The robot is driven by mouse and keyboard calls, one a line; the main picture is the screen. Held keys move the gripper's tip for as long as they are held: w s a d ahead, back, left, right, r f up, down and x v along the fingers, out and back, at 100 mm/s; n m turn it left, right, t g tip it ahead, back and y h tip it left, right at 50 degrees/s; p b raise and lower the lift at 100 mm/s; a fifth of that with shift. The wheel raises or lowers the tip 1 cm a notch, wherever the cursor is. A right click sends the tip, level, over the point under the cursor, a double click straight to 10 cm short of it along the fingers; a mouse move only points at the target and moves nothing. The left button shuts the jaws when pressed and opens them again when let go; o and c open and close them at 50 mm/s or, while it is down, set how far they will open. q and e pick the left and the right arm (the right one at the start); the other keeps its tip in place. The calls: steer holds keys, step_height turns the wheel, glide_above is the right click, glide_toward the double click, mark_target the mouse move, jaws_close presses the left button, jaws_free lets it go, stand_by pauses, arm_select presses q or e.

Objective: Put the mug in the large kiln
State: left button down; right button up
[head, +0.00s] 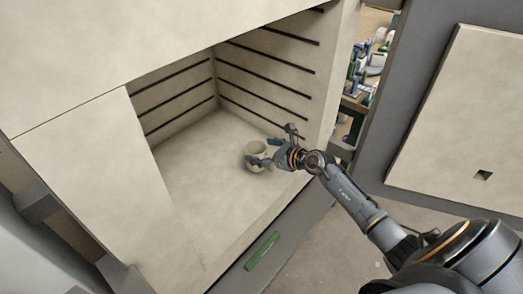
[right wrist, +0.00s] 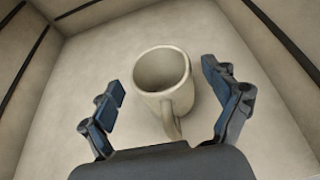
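The cream mug (head: 256,155) stands upright on the floor of the large kiln (head: 180,185), toward the opening's right side. My right gripper (head: 268,152) reaches in through the opening and is at the mug. In the right wrist view the mug (right wrist: 165,80) sits between the spread fingers of the gripper (right wrist: 165,95), with gaps on both sides. Its handle points toward the palm. The fingers are open and do not touch the mug. My left gripper is not in view.
Dark rails (head: 265,60) line the kiln's inner walls. The open kiln door (head: 465,120) stands at the right. A shelf with bottles and jars (head: 372,65) is behind, between kiln and door. The kiln floor left of the mug is clear.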

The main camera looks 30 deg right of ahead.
steer(key=shift+r, duration=0.15)
steer(key=shift+s+d, duration=0.1)
steer(key=shift+s, duration=0.2)
steer(key=v, duration=1.1)
steer(key=shift+r, duration=0.15)
steer(key=shift+s, duration=0.15)
stand_by(1.2)
